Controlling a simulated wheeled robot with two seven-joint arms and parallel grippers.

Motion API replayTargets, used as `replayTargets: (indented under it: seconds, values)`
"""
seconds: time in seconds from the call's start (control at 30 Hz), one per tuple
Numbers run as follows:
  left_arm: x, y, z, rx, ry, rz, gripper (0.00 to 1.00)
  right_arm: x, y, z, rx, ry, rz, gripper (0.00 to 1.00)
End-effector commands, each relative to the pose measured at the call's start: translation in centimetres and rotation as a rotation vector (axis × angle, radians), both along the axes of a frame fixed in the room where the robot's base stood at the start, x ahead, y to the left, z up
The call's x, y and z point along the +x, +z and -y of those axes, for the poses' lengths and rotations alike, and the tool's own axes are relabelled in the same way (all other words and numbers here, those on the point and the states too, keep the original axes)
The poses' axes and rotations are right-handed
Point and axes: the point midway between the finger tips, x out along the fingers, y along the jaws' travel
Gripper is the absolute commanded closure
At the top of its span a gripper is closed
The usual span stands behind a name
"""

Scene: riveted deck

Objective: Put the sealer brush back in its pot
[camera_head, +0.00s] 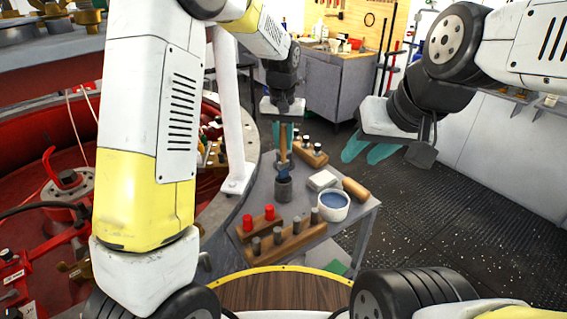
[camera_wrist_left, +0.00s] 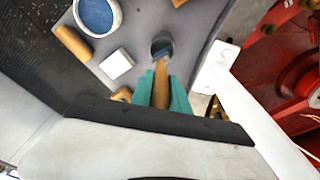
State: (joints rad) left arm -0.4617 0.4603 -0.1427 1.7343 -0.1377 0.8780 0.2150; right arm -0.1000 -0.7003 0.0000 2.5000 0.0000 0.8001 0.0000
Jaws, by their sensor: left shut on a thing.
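The sealer brush has a wooden handle (camera_head: 283,147) and blue bristles (camera_head: 284,172). My left gripper (camera_head: 284,136) is shut on the handle and holds the brush upright, bristles down. The dark grey pot (camera_head: 283,190) stands on the grey table directly below. The bristles are at the pot's mouth; I cannot tell whether their tip is inside the rim. In the left wrist view the handle (camera_wrist_left: 161,85) runs from between the teal fingers to the pot (camera_wrist_left: 162,42). My right gripper (camera_head: 370,149) is open and empty, above and right of the table.
On the table (camera_head: 262,195) are a white bowl of blue liquid (camera_head: 333,206), a white block (camera_head: 322,180), a wooden cylinder (camera_head: 355,189) and wooden racks with pegs (camera_head: 285,243). A white post (camera_head: 234,120) stands close left. Dark floor lies clear to the right.

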Motion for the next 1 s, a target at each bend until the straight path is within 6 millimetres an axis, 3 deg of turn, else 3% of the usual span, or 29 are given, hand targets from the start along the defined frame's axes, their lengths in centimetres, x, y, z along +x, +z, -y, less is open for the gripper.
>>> replayTargets:
  seconds: [0.1, 0.37, 0.53, 0.9, 0.93, 1.0]
  values:
    - [-0.1, -2.3, 0.0, 0.002, 0.000, -0.003, 1.00, 0.0, 0.0, 0.0, 0.000, 0.000, 0.000, 0.64]
    - [0.0, -4.5, 0.0, 0.000, 0.000, -0.002, 1.00, 0.0, 0.0, 0.0, 0.000, 0.000, 0.000, 0.64]
    - [0.0, -6.9, 0.0, 0.000, 0.000, -0.002, 1.00, 0.0, 0.0, 0.0, 0.000, 0.000, 0.000, 0.64]
    - [0.0, -7.5, 0.0, 0.000, 0.000, 0.001, 1.00, 0.0, 0.0, 0.0, 0.000, 0.000, 0.000, 0.64]
    - [0.0, -7.5, 0.0, 0.000, 0.000, 0.001, 0.77, 0.0, 0.0, 0.0, 0.000, 0.000, 0.000, 0.64]
    - [0.0, -7.5, 0.0, 0.000, 0.000, 0.001, 0.63, 0.0, 0.0, 0.0, 0.000, 0.000, 0.000, 0.64]
